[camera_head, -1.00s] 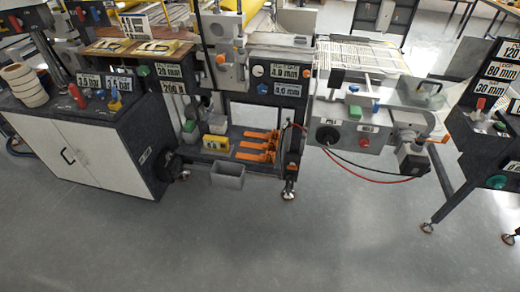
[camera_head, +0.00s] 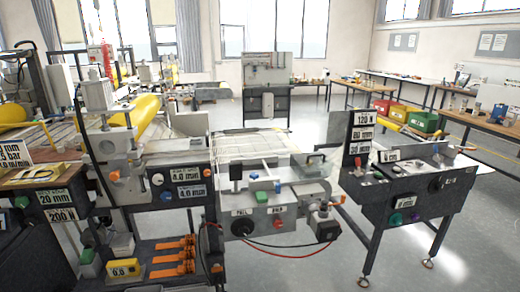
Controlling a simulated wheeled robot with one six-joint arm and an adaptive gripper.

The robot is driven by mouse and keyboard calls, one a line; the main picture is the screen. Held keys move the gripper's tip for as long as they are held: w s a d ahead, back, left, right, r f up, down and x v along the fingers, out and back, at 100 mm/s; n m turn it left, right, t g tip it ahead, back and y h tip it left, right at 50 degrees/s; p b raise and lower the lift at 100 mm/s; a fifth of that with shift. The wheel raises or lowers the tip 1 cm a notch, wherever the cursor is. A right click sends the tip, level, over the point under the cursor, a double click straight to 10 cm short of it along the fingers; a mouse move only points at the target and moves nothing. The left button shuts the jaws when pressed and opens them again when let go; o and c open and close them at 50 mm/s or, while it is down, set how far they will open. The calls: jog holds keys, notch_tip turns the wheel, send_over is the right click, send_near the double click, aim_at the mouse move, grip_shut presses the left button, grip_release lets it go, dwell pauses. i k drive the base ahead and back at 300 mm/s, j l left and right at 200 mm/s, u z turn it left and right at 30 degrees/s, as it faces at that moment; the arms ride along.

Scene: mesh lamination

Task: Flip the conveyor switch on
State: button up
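I cannot tell which control is the conveyor switch, as the labels are too small to read surely. A grey control box (camera_head: 270,208) in the middle carries a black round knob (camera_head: 240,222), a red knob (camera_head: 278,224) and small green and blue buttons on top. A dark station (camera_head: 420,194) on the right has green and purple knobs on its front and a red-topped control (camera_head: 359,162) on its surface. On the left machine, a dark panel (camera_head: 176,178) has a white knob and a blue knob beside number displays. My gripper is not in view.
A pale flat bed (camera_head: 245,143) lies behind the grey box. Red and black cables hang below it. Orange clamps (camera_head: 175,256) and a yellow box (camera_head: 124,268) sit low on the left machine. Clear floor (camera_head: 300,268) lies between the left machine and the right station.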

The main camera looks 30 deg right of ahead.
aim_at(359, 164)
jog(key=i+l, duration=0.1)
jog(key=l, duration=0.45)
jog(key=i+l+z, duration=0.1)
jog(key=l, duration=0.4)
jog(key=i+l+z, duration=0.1)
jog(key=l, duration=0.45)
jog(key=i+l, duration=0.15)
jog(key=l, duration=0.4)
jog(key=i+l+z, duration=0.1)
jog(key=l, duration=0.4)
jog(key=i+l, duration=0.2)
jog(key=l, duration=0.3)
jog(key=i+l+z, duration=0.1)
jog(key=l, duration=0.4)
jog(key=i+l, duration=0.2)
jog(key=l, duration=0.3)
jog(key=z, duration=0.05)
